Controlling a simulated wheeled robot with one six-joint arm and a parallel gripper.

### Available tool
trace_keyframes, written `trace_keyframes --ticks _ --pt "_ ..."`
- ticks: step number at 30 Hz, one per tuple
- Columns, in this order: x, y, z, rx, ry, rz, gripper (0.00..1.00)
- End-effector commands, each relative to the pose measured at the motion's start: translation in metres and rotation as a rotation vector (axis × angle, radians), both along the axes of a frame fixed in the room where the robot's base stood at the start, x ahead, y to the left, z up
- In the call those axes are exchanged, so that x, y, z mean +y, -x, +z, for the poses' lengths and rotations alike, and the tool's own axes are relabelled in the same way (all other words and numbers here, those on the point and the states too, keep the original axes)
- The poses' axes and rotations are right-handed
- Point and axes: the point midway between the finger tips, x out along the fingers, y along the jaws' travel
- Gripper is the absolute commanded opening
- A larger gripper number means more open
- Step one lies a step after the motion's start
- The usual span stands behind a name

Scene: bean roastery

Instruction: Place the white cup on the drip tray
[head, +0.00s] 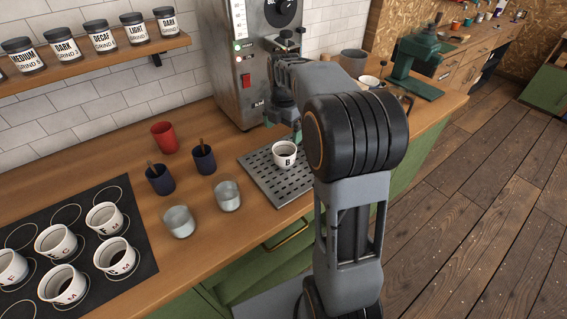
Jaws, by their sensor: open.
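A white cup (284,155) marked with a B and holding dark liquid stands upright on the slotted metal drip tray (262,180), near its right side. The tray lies on the wooden counter in front of the steel machine. My gripper (283,124) is open, above and behind the cup, close to the machine's front. It looks apart from the cup, though my arm hides part of the gripper and of the tray's right side.
Several white cups with dark contents stand on a black mat (139,256) at left. Two grey cups (227,195), two dark blue cups with handles sticking out (204,160) and a red cup (164,137) stand left of the tray. The machine (238,60) stands behind it.

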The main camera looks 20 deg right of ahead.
Motion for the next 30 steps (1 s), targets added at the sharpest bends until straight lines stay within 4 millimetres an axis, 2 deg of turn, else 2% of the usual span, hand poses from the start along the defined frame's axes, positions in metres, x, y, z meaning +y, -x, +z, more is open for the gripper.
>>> trace_keyframes --ticks 3,8,12,18,24,30 --pt "0.019 0.026 0.012 -0.045 -0.004 -0.251 1.00" --pt "0.048 0.073 0.019 -0.119 -0.048 -0.729 1.00" --pt "0.068 0.115 0.015 -0.168 -0.119 -1.138 1.00" --pt "0.085 0.161 0.001 -0.199 -0.238 -1.606 1.00" --pt "0.093 0.187 -0.012 -0.195 -0.321 -1.880 1.00" --pt "0.094 0.195 -0.017 -0.190 -0.350 -1.973 1.00"
